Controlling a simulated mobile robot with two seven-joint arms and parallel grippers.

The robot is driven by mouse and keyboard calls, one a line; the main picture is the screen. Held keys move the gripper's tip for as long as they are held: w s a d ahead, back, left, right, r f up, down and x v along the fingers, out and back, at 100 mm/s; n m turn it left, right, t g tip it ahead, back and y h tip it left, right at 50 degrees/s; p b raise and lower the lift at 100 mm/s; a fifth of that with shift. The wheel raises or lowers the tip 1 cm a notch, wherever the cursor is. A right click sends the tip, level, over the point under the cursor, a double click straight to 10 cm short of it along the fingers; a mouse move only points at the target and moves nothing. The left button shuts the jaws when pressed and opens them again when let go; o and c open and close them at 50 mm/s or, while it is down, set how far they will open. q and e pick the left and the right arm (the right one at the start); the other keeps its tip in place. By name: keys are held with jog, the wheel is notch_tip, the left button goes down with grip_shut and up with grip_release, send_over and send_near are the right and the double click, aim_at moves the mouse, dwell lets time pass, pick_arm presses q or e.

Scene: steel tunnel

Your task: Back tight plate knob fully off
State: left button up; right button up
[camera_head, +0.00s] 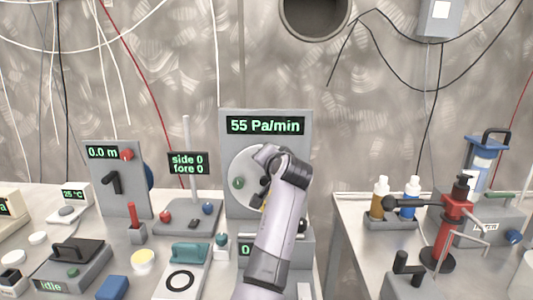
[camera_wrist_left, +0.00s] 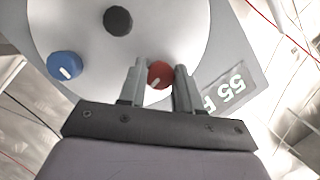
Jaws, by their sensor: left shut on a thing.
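A round pale plate (camera_head: 236,165) is mounted on a grey upright panel (camera_head: 294,125), whose display (camera_head: 265,125) reads "55 Pa/min". A green knob (camera_head: 239,183) shows on its left part. In the left wrist view the plate (camera_wrist_left: 190,30) carries a dark centre knob (camera_wrist_left: 118,20), a blue knob (camera_wrist_left: 64,65) and a red knob (camera_wrist_left: 160,74), the last two with white marks. My left gripper (camera_wrist_left: 159,70) is shut on the red knob, one finger on each side. In the head view my left arm hides the plate's right part, and the fingertips are hidden. My right gripper is out of view.
Left on the bench stand a "0.0 m" panel (camera_head: 127,190), a "side 0 fore 0" stand (camera_head: 188,165) and a teal-handled block (camera_head: 191,253). Right of a gap, another table holds bottles (camera_head: 379,198) and a red-and-black device (camera_head: 449,228). A pipe opening (camera_head: 315,12) is above.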

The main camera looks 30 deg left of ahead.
pick_arm(q)
jog(key=n+t+h+p, duration=0.1)
jog(key=n+h+p, duration=0.1)
jog(key=n+p, duration=0.1)
jog(key=n+t+h+p, duration=0.1)
jog(key=n+h+p, duration=0.1)
jog(key=n+p, duration=0.2)
jog(key=n+t+h+p, duration=0.1)
jog(key=n+h+p, duration=0.1)
jog(key=n+p, duration=0.1)
jog(key=shift+s+a+r+n+t+h+p, duration=0.2)
jog(key=shift+a+n+t+h+p, duration=0.15)
jog(key=shift+p, duration=0.2)
jog(key=shift+f+n, duration=0.1)
jog(key=shift+n, duration=0.15)
dwell(0.4)
jog(key=o, duration=1)
jog(key=shift+o, duration=0.2)
jog(key=shift+d, duration=0.1)
